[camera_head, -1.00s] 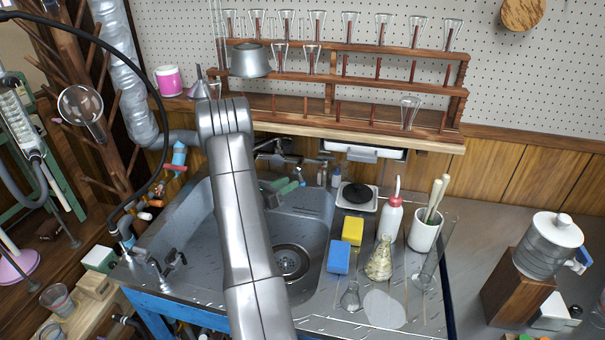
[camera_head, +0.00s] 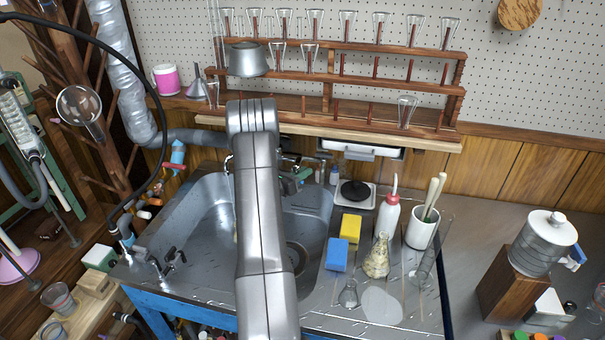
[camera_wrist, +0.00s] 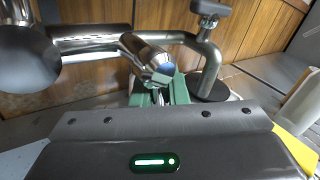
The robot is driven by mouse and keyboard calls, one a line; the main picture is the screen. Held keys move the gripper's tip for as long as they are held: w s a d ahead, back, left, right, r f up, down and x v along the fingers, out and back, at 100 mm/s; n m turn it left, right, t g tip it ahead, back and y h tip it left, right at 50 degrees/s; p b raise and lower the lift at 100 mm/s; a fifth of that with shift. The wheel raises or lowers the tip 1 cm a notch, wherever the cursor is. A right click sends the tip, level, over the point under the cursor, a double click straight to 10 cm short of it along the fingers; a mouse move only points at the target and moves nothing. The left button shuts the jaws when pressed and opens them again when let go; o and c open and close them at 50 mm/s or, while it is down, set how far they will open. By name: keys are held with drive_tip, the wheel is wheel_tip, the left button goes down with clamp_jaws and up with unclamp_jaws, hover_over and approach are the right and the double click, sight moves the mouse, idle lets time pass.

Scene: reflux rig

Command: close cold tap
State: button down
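In the wrist view, a chrome tap body with a blue-marked end (camera_wrist: 165,70) lies just ahead of my gripper (camera_wrist: 160,97). My green fingers sit apart on either side of a narrow chrome part below the blue end. I cannot tell whether they touch it. In the head view, my arm hides most of my gripper and of the tap; one green fingertip (camera_head: 303,173) shows to the right of the arm. Chrome tap pipework (camera_head: 290,159) shows behind the sink. The handle's exact angle is hidden.
The sink (camera_head: 205,215) lies under my arm. A curved chrome pipe (camera_wrist: 213,62) with a grey lever (camera_wrist: 211,7) stands right of the tap in the wrist view. A white bottle (camera_head: 388,217) and sponges (camera_head: 350,228) stand on the right drainboard.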

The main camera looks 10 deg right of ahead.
drive_tip(key=shift+w+a+f+m+g+y+b, duration=0.2)
drive_tip(key=shift+m+y+b, duration=0.4)
drive_tip(key=shift+b, duration=0.65)
drive_tip(key=shift+a+m+g+y+b, duration=0.1)
drive_tip(key=shift+a+m+y+b, duration=0.25)
drive_tip(key=shift+m+b, duration=0.6)
drive_tip(key=shift+d+n, duration=0.1)
drive_tip(key=shift+n, duration=0.15)
drive_tip(key=c, duration=1.4)
unclamp_jaws()
drive_tip(key=shift+c, duration=0.2)
drive_tip(key=b+v, duration=0.1)
drive_tip(key=v, duration=1.2)
drive_tip(key=shift+s+a+r, duration=0.15)
drive_tip(key=shift+s+a, duration=0.05)
drive_tip(key=shift+a, duration=0.15)
drive_tip(key=x, duration=1.4)
drive_tip(key=shift+p, duration=0.45)
